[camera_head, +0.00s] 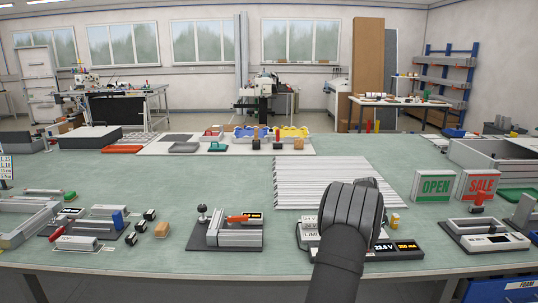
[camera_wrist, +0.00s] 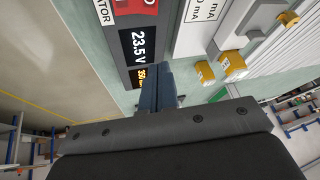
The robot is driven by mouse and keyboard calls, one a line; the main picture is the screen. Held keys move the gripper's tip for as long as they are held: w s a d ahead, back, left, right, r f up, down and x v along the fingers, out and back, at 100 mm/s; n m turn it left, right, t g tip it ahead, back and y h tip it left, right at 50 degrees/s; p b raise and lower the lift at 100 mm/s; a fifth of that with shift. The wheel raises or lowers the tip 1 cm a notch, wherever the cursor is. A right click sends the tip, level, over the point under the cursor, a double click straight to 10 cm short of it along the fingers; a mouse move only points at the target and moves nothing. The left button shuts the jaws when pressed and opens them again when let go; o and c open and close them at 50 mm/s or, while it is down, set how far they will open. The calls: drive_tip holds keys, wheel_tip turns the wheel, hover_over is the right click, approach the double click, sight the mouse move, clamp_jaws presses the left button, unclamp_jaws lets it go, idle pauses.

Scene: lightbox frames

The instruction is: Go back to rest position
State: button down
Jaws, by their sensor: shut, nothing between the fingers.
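My gripper (camera_head: 352,210) is seen from behind in the head view, a dark form over the right front of the green bench (camera_head: 165,205). Its fingertips are hidden there. In the wrist view my gripper (camera_wrist: 157,85) has its two blue-grey fingers together, with nothing visible between them. The fingers overlap the dark display unit (camera_wrist: 115,45) in that view; I cannot tell whether they touch it. The same display unit (camera_head: 408,253) shows beside my arm in the head view, with a white and an orange readout.
White slatted panels (camera_head: 315,182) lie behind my gripper. Small yellow blocks (camera_wrist: 233,64) are close to the fingers. A grey fixture with an orange bar (camera_head: 228,232) stands to the left. OPEN (camera_head: 435,187) and SALE (camera_head: 477,185) signs stand to the right. Bare bench lies mid-left.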

drive_tip(key=shift+w+d+f+n+t+h, duration=0.3)
drive_tip(key=shift+f+n+t+h, duration=0.1)
drive_tip(key=shift+n+t, duration=0.35)
drive_tip(key=shift+w+f+n+t, duration=0.2)
drive_tip(key=shift+n+t, duration=0.05)
drive_tip(key=shift+n, duration=0.3)
drive_tip(key=shift+s+r+m+g, duration=0.2)
drive_tip(key=shift+r+m+g, duration=0.1)
drive_tip(key=shift+m+g, duration=0.35)
drive_tip(key=shift+s+a+r+m+g+y, duration=0.4)
drive_tip(key=shift+r+m+g+y, duration=0.1)
drive_tip(key=shift+m, duration=0.25)
drive_tip(key=shift+s+a+r+m+g+y, duration=0.4)
drive_tip(key=shift+a+r+m+g+y, duration=0.2)
drive_tip(key=shift+a+r+m, duration=0.15)
drive_tip(key=shift+s+a+r+m+g+y, duration=0.4)
drive_tip(key=shift+a+r+m+g+y, duration=0.15)
drive_tip(key=shift+a, duration=0.3)
